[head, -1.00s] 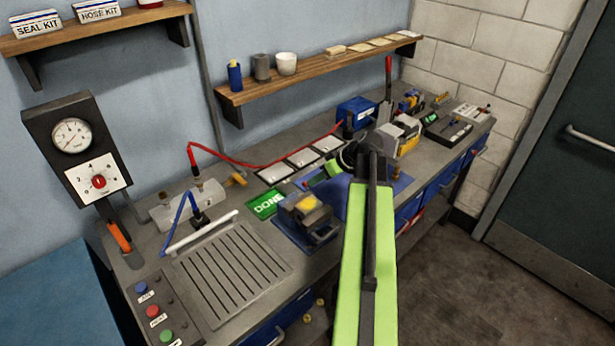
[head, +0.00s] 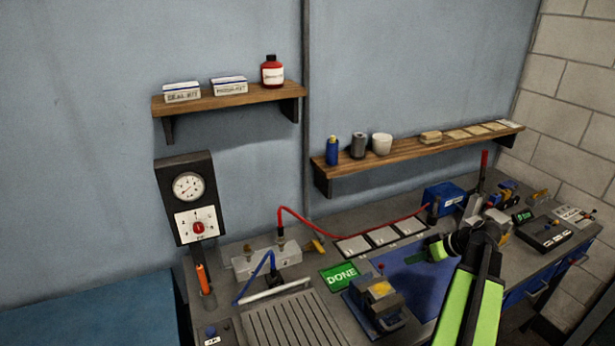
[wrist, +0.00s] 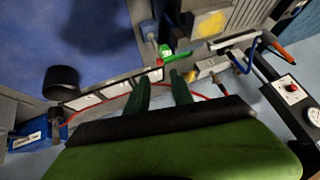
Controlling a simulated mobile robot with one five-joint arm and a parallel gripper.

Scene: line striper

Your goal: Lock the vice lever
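A small dark vice-like fixture (head: 372,308) with a yellow piece (head: 379,288) on top stands on the bench in the head view. A short knob sticks up behind it. The yellow piece also shows at the top of the wrist view (wrist: 208,23). A red-handled upright lever (head: 484,163) stands farther right, by a grey block. I cannot tell for certain which is the vice lever or how it is set. My gripper (head: 437,248) is over the blue mat, right of the fixture. In the wrist view its green fingers (wrist: 161,88) are apart with nothing seen between them.
A green DONE sign (head: 340,276) lies left of the mat (head: 412,283). A red hose (head: 340,222) runs along the back to a blue box (head: 443,198). A gauge panel (head: 188,197) stands left. Wooden shelves (head: 345,178) hang above the bench.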

